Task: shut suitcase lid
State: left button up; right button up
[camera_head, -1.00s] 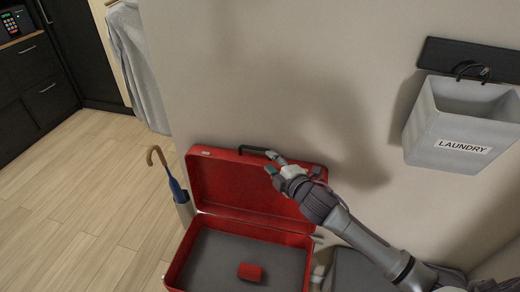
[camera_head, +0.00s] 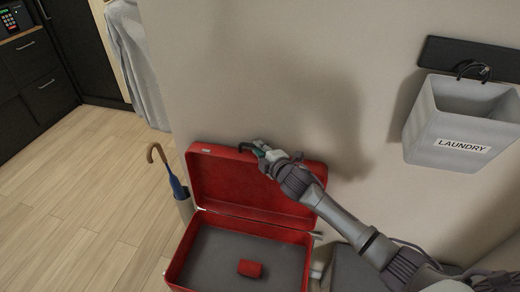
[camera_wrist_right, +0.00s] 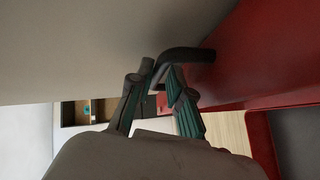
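The red suitcase (camera_head: 190,250) stands open on the floor side of the wall, its lid (camera_head: 225,185) raised and leaning back near the wall. A black handle (camera_head: 247,147) sits on the lid's top edge; it also shows in the right wrist view (camera_wrist_right: 188,54). My right gripper (camera_head: 262,153) is at the handle's right part. In the wrist view its two fingers (camera_wrist_right: 158,92) stand apart, with the handle reaching between their tips; I cannot tell whether they touch it. A small red item (camera_head: 250,269) lies in the grey-lined base. My left gripper is not in view.
The wall is close behind the lid. An umbrella (camera_head: 172,178) in a holder stands left of the suitcase. A grey laundry bag (camera_head: 455,130) hangs on the wall at right. Wooden floor (camera_head: 90,200) is free at left.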

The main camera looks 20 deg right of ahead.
grip_shut()
jog(key=shift+f, duration=0.1)
jog(key=shift+s+a+f, duration=0.15)
jog(key=shift+s+a, duration=0.1)
jog(key=shift+s, duration=0.05)
jog(key=s+a+n+t+b, duration=0.1)
jog(key=s+a, duration=0.4)
jog(key=s, duration=0.2)
jog(key=shift+s+r, duration=0.3)
jog(key=shift+s, duration=0.1)
